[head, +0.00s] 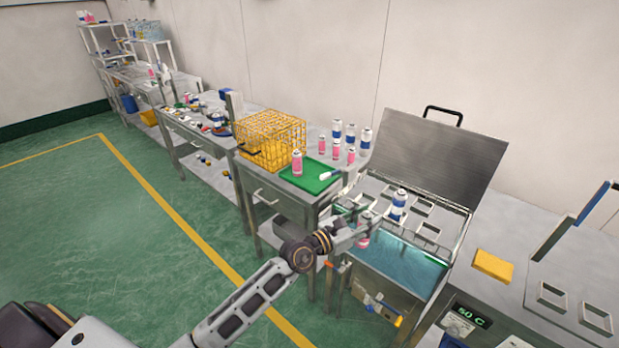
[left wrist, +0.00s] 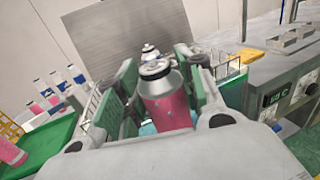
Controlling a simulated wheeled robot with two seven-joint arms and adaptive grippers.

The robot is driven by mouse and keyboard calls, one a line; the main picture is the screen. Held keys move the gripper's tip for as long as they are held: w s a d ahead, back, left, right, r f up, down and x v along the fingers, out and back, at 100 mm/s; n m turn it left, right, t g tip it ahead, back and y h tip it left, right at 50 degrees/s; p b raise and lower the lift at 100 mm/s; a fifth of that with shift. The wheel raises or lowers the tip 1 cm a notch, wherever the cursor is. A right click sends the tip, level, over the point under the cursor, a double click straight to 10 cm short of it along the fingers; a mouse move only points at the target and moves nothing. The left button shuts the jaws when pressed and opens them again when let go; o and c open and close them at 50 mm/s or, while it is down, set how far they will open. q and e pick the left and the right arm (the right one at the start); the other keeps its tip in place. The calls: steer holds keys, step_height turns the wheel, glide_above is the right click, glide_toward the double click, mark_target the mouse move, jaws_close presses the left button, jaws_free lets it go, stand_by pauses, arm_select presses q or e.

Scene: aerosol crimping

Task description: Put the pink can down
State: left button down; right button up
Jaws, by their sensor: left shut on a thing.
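The pink can (head: 363,239) is held in my left gripper (head: 359,228), over the near left part of the open water bath (head: 425,277). In the left wrist view the pink can (left wrist: 168,103) sits tilted between the two green-padded fingers, its silver top and dark rim showing. The gripper is shut on it. A blue-and-white can (head: 398,205) stands in the bath's rack just beyond the gripper. Whether the held can's base touches the rack or water is hidden. My right gripper is not in view.
The bath's lid (head: 430,160) stands open behind. To the left are a green mat (head: 315,181) with another pink can (head: 297,162), a yellow wire basket (head: 255,157) and several pink and blue cans. A yellow sponge (head: 492,265) lies on the right bench.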

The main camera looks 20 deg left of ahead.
arm_select(q)
steer(key=s+a+f+n+t+y, duration=0.1)
steer(key=s+a+f+n+y, duration=0.2)
steer(key=s+a+f+y, duration=0.2)
steer(key=s+a+f+n+t+y, duration=0.2)
steer(key=s+a+f+y, duration=0.3)
steer(key=a, duration=0.4)
steer(key=shift+a+f+n, duration=0.2)
steer(key=shift+f+n, duration=0.05)
steer(key=shift+n, duration=0.65)
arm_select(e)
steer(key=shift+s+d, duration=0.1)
arm_select(q)
steer(key=shift+a+f, duration=0.1)
steer(key=shift+f, duration=0.05)
steer(key=shift+w+a+f, duration=0.1)
steer(key=shift+f, duration=0.05)
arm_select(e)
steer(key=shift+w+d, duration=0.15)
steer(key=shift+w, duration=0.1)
